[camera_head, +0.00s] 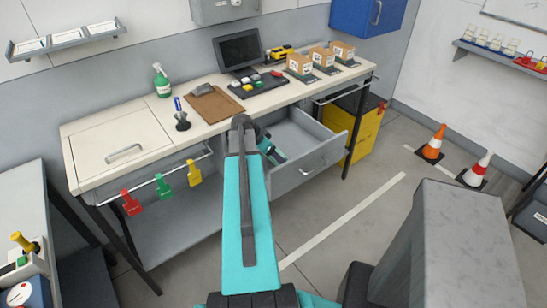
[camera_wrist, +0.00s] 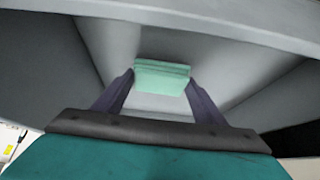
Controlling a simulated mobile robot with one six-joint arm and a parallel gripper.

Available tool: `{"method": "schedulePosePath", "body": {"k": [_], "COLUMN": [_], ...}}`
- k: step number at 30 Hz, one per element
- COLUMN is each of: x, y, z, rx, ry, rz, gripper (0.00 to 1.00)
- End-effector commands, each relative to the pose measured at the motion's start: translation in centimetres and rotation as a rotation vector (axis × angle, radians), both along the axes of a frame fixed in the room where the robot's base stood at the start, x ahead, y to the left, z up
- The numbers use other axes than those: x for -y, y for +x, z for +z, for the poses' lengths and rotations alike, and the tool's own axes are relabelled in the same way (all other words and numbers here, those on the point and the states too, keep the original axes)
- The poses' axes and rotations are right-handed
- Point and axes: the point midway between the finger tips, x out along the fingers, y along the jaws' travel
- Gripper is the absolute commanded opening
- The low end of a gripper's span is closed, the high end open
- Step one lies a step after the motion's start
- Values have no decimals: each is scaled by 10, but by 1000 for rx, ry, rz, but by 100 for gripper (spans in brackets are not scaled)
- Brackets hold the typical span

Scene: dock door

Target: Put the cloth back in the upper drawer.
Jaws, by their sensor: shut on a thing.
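The cloth (camera_wrist: 161,77) is a small folded mint-green piece in the wrist view. It sits between the two dark fingers of my gripper (camera_wrist: 160,84), which is shut on it. Grey drawer walls and floor surround it in that view. I cannot tell whether the cloth touches the drawer floor. In the head view the grey drawer (camera_head: 312,166) is pulled out under the right part of the workbench. My gripper (camera_head: 274,153) reaches down at the drawer's opening there, partly behind my arm. The cloth cannot be made out in the head view.
The workbench (camera_head: 225,122) carries a spray bottle (camera_head: 161,80), a brown board (camera_head: 211,104), a monitor (camera_head: 238,50) and several boxes. Red, green and yellow tags hang from a front rail. A yellow cabinet (camera_head: 362,138) stands behind the drawer. Two cones stand on the floor at right.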

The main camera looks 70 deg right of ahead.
Motion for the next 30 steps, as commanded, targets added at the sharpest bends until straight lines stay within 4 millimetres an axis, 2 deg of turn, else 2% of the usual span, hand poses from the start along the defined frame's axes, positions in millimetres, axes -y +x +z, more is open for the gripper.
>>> {"method": "schedulePosePath", "body": {"k": [7,23,24,26,30], "x": [0,0,0,0,0], "y": [0,-1,-1,-1,-1], "z": [-17,-23,-22,-22,-22], "rx": [0,0,0,0,0], "ry": [0,0,0,0,0], "rz": [0,-1,-1,-1,-1], "gripper": [46,46,71,81,83]}}
